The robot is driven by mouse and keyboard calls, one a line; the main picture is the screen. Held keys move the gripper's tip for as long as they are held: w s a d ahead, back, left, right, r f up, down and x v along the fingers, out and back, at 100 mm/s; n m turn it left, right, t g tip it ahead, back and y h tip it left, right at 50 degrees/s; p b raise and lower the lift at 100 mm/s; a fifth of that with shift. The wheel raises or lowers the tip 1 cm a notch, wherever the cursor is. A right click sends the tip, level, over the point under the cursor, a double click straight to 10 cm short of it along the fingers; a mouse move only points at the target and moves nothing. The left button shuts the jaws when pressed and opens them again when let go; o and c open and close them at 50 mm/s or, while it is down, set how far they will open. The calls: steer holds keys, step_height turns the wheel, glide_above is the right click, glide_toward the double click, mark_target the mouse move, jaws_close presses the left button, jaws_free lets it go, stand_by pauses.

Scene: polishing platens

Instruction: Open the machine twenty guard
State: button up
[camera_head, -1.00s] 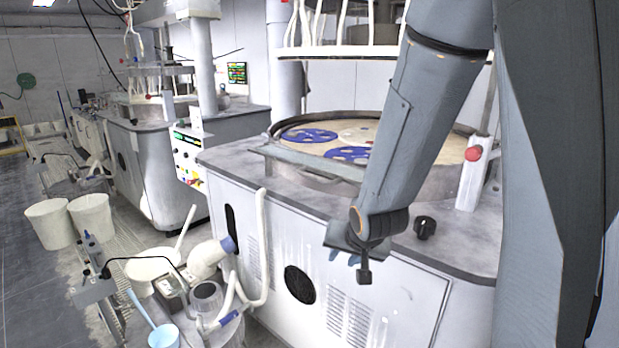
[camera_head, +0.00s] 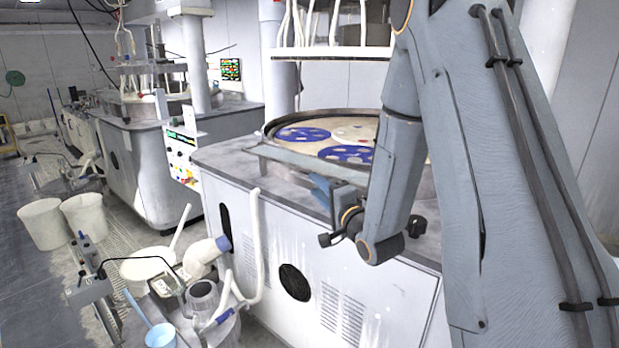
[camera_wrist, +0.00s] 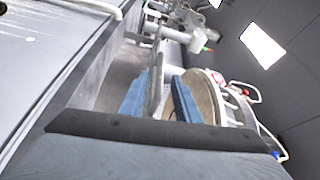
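The machine's guard (camera_head: 290,160) is a narrow grey panel along the front edge of the round platen well. It lies across the front of the well. My gripper (camera_head: 322,190) is at the right part of the guard, its blue fingers partly hidden by my wrist. In the wrist view the two blue fingers (camera_wrist: 160,98) stand apart. A thin grey edge, which looks like the guard (camera_wrist: 157,75), runs between them with a gap to the right finger. I cannot tell whether the left finger touches it.
The platen (camera_head: 350,131) holds blue carriers (camera_head: 303,134). White tubes hang above it. A control panel (camera_head: 182,158) stands at the machine's left corner. Buckets (camera_head: 85,217) and a white basin (camera_head: 148,264) are on the floor at left. My arm hides the machine's right side.

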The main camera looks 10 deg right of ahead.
steer(key=p+x, duration=0.1)
steer(key=x, duration=0.5)
steer(key=shift+p, duration=0.35)
jaws_close()
